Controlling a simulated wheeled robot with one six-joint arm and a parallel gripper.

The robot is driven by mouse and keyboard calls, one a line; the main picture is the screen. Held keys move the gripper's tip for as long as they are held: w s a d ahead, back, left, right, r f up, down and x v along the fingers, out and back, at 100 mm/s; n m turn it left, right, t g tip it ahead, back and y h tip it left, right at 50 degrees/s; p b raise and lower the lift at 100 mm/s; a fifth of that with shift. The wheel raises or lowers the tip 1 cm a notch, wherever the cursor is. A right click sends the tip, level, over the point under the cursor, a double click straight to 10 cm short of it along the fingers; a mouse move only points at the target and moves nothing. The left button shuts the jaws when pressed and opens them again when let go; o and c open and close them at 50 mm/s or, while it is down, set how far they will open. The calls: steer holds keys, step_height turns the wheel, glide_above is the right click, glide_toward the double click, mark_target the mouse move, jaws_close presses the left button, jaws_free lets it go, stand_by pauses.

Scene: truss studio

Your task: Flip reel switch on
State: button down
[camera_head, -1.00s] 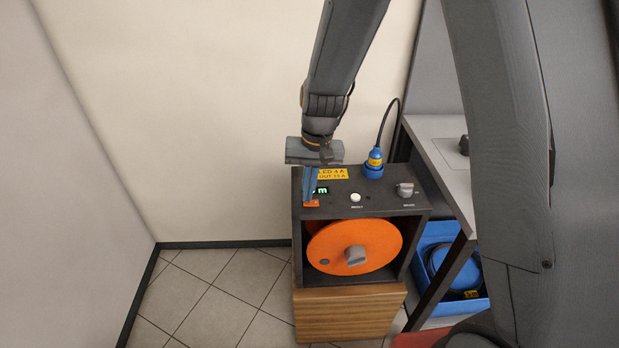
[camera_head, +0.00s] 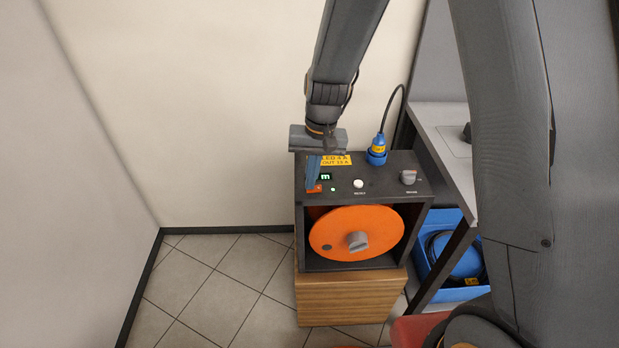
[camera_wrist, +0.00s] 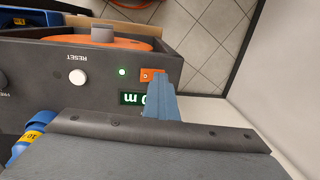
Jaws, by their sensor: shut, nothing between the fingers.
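The cable reel box (camera_head: 385,187) is dark and stands on a wooden block, with an orange drum (camera_head: 335,235) in its open front. An orange reel switch (camera_head: 314,188) sits at the left of its top panel; it also shows in the wrist view (camera_wrist: 147,75). A small green light (camera_wrist: 122,72) beside the switch is lit, and a green display (camera_wrist: 132,98) is on. My gripper (camera_head: 313,170) is shut and empty, pointing down with its blue fingertips at the switch. In the wrist view my fingers (camera_wrist: 160,92) cover part of the switch and display; contact is hard to tell.
A white reset button (camera_head: 358,183), a grey knob (camera_head: 408,177) and a blue plug (camera_head: 377,151) with a cable are on the panel. A grey desk (camera_head: 447,145) and a blue crate (camera_head: 424,275) stand to the right. Tiled floor is free at the left.

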mark_target(318, 187)
steer(key=shift+d, duration=0.75)
steer(key=shift+r, duration=0.1)
steer(key=r+p, duration=0.2)
steer(key=r, duration=0.1)
steer(key=r+p, duration=0.1)
steer(key=p, duration=0.1)
steer(key=shift+d+r, duration=0.25)
steer(key=shift+r, duration=0.1)
step_height(318, 187, up, 9)
steer(key=d+b, duration=0.1)
steer(key=b, duration=0.2)
